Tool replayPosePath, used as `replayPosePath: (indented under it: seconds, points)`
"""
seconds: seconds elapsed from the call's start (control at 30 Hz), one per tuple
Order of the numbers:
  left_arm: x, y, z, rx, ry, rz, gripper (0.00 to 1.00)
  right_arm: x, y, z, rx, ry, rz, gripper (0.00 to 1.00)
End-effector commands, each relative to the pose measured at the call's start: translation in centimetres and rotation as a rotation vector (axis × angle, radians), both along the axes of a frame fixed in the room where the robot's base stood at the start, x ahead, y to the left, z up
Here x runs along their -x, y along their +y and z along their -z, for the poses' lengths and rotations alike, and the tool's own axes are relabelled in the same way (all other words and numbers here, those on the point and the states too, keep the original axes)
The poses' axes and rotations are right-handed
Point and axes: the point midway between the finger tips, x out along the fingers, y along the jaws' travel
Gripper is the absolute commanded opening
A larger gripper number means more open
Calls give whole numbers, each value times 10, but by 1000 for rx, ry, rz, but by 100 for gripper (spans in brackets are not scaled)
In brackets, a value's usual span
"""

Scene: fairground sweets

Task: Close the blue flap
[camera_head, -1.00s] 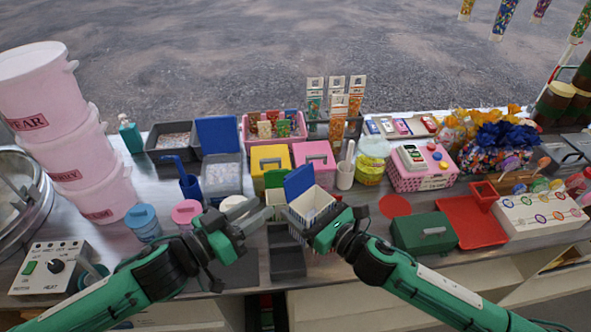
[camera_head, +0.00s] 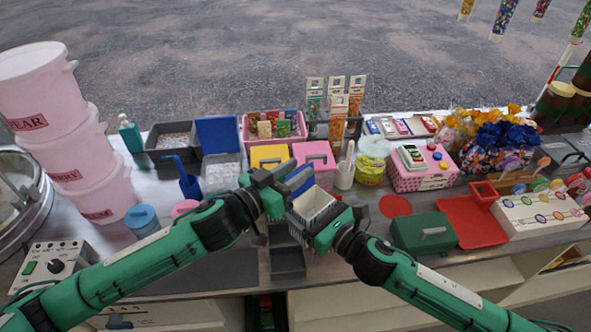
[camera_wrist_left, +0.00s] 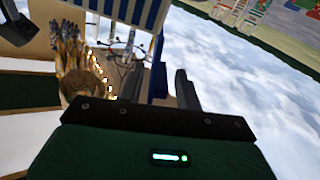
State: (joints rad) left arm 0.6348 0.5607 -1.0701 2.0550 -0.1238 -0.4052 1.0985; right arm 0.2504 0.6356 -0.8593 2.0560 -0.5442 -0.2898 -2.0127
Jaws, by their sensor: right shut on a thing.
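The blue flap (camera_head: 301,180) stands raised at the back of a small cream box (camera_head: 316,203) in the head view. The box is open at the top and tilted. My right gripper (camera_head: 321,222) is shut on the front of this box. My left gripper (camera_head: 275,176) is just left of the flap, with its fingers near the flap's upper edge. In the left wrist view its two dark fingers (camera_wrist_left: 158,92) stand apart, with a blue strip between them. I cannot tell whether they touch the flap. My left gripper hides part of the flap.
Yellow (camera_head: 268,153) and pink (camera_head: 315,158) boxes stand close behind. A dark grey tray (camera_head: 288,262) lies in front, below the held box. A green box (camera_head: 422,232) and a red tray (camera_head: 470,222) are further right.

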Motion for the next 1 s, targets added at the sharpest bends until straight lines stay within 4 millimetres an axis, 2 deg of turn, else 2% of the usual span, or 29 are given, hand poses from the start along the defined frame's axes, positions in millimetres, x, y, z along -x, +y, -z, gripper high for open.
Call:
replayPosePath:
  seconds: [0.33,0.37,0.5,0.53,1.0]
  points:
    - [-3,-4,0,0,1,1,35,0,0,0,0,0,0,55]
    - [-3,-4,0,0,1,1,31,0,0,0,0,0,0,55]
    - [-3,-4,0,0,1,0,3,0,0,0,0,0,0,55]
    - [-3,-4,0,0,1,0,0,0,0,0,0,0,0,55]
    - [-3,-4,0,-19,-20,-4,0,0,0,0,0,0,0,55]
